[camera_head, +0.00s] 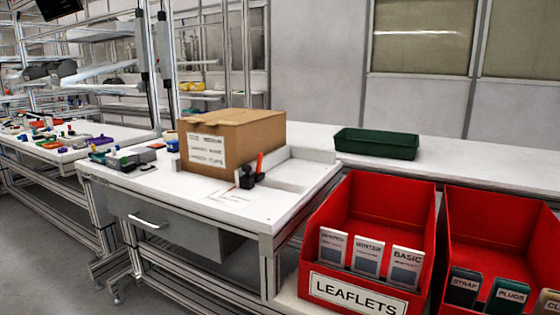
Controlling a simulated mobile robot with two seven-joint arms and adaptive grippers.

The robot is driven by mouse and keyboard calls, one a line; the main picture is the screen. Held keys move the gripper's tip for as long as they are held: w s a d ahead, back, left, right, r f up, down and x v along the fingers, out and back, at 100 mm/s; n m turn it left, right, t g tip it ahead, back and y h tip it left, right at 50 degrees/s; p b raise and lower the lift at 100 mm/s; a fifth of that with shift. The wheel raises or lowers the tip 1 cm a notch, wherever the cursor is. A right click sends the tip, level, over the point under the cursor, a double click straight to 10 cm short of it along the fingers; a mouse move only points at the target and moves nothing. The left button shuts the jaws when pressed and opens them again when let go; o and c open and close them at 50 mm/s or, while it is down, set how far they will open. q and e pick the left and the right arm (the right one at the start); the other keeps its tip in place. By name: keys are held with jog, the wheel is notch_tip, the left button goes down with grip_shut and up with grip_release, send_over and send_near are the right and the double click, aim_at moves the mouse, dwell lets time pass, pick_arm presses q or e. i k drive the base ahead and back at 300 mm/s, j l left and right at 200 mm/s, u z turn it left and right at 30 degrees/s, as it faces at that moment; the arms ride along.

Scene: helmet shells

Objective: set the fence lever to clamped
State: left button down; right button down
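A lever with an orange-red handle (260,164) stands on a small black base (247,179) on the white worktable (200,190). I take it to be the fence lever. The handle points up, leaning slightly right. It is just in front of the right part of a closed cardboard box (245,133). A low white raised edge (305,154) runs beside the box on its right and may be the fence. Whether the lever is clamped cannot be told. Neither of my grippers is in view.
Red bins, one labelled LEAFLETS (320,226) and another (490,220), stand at the front right. A green tray (376,143) sits on the back counter. Grey and coloured tools (130,158) lie left of the box. The table front is mostly clear, with a printed label (233,196).

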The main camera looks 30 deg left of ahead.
aim_at(260, 159)
jog(key=j+z, duration=0.45)
jog(key=j, duration=1.55)
jog(key=k+j+z, duration=0.1)
jog(key=j, duration=1.65)
